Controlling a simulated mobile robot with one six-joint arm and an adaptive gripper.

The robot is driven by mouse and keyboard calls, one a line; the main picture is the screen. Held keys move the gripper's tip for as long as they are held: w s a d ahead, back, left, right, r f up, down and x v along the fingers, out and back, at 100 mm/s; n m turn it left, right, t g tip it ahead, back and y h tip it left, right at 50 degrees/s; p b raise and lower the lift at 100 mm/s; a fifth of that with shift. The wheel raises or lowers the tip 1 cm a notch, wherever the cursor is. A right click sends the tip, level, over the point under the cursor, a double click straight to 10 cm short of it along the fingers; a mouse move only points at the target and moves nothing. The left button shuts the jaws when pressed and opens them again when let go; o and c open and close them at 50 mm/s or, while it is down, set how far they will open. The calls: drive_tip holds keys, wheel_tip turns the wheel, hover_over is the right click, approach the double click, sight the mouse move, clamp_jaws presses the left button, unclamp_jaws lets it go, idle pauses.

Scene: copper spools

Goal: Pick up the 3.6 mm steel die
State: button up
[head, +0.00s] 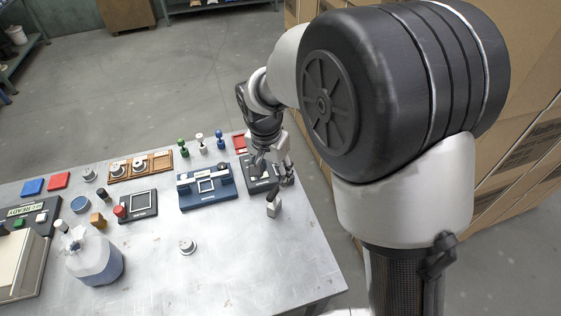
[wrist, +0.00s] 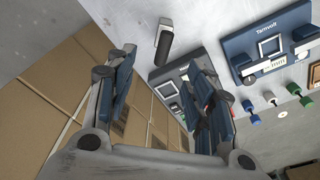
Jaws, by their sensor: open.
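Round silver die-like pieces show in the head view. One lone piece (head: 187,247) lies on the open front of the metal table (head: 240,280), another (head: 88,174) lies at the back left, and several sit in a wooden rack (head: 162,161). I cannot read a size on any, so I cannot tell which is the 3.6 mm steel die. My gripper (head: 278,160) is at the table's right side, over a dark grey device (head: 257,185), far from these pieces. In the wrist view my gripper (wrist: 160,62) has its fingers apart with nothing between them.
A blue framed device (head: 206,204) stands left of my gripper, with green, white and blue knobbed pieces (head: 200,142) behind it. A small block with a dark top (head: 273,207) stands in front of my gripper. A clear jug (head: 95,258) is at left. Cardboard boxes (head: 520,150) rise at right.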

sight(274, 202)
drive_tip(key=f+b, duration=0.1)
drive_tip(key=f, duration=0.3)
drive_tip(key=f+b, duration=0.1)
drive_tip(key=f, duration=0.3)
drive_tip(key=w+f+b, duration=0.1)
drive_tip(key=f, duration=0.3)
drive_tip(key=shift+d+b, duration=0.2)
drive_tip(key=shift+b, duration=0.15)
drive_tip(key=shift+w+a+f+b, duration=0.15)
drive_tip(key=shift+f+b, duration=0.45)
drive_tip(key=shift+f, duration=0.75)
drive_tip(key=shift+w+d+f+b, duration=0.1)
drive_tip(key=shift+w+f+b, duration=0.3)
drive_tip(key=shift+f, duration=0.95)
drive_tip(key=shift+s, duration=0.15)
drive_tip(key=shift+c, duration=0.5)
clamp_jaws()
drive_tip(key=shift+r, duration=0.1)
